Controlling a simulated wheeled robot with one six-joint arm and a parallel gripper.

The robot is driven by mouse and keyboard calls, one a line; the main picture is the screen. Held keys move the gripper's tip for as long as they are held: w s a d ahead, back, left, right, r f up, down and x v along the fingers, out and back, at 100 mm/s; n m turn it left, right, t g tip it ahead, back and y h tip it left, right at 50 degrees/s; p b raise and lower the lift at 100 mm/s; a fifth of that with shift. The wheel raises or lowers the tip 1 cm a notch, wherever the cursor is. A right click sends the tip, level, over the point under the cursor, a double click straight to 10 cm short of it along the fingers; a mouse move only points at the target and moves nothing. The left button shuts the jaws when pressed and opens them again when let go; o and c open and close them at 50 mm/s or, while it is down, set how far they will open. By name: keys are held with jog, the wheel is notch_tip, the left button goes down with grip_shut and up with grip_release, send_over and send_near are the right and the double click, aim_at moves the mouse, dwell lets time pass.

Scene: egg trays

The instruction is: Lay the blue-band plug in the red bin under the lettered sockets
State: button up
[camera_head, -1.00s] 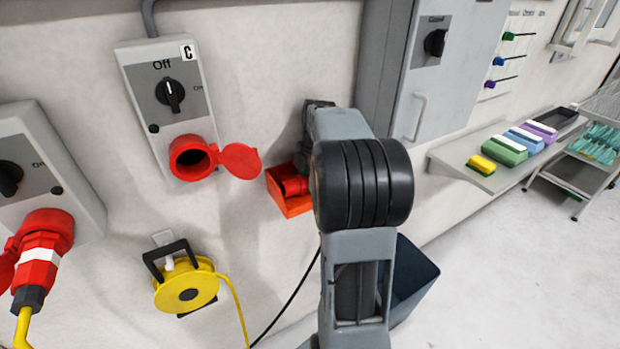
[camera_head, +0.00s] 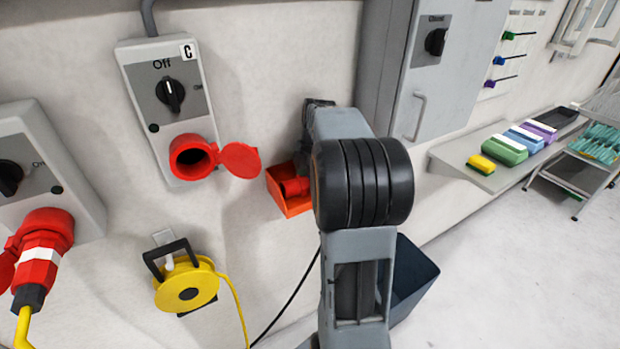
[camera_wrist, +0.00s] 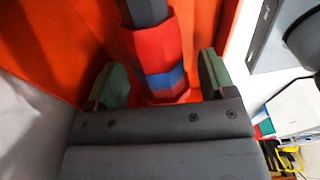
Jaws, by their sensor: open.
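The red bin (camera_head: 292,205) is fixed on the wall, right of and below socket box C (camera_head: 165,110). A red plug (camera_head: 296,187) shows partly in the bin, and my arm hides the rest. In the wrist view the plug (camera_wrist: 158,48) has a blue band (camera_wrist: 165,79) and a dark end at the top, and lies inside the orange-red bin (camera_wrist: 60,35). My gripper (camera_wrist: 160,82) is open, with one green-padded finger on each side of the plug. Gaps show between the pads and the plug. In the head view my arm hides the gripper.
Socket C's red outlet (camera_head: 193,158) is empty with its lid swung open to the right. A red plug with a white band (camera_head: 38,258) sits in the left socket. A yellow cable reel (camera_head: 187,287) hangs below. A grey cabinet (camera_head: 435,75) stands right of the bin.

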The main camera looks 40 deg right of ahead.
notch_tip(320, 180, up, 14)
jog(key=d+p, duration=0.1)
jog(key=shift+s+d+f, duration=0.15)
jog(key=shift+d, duration=0.2)
dwell(0.4)
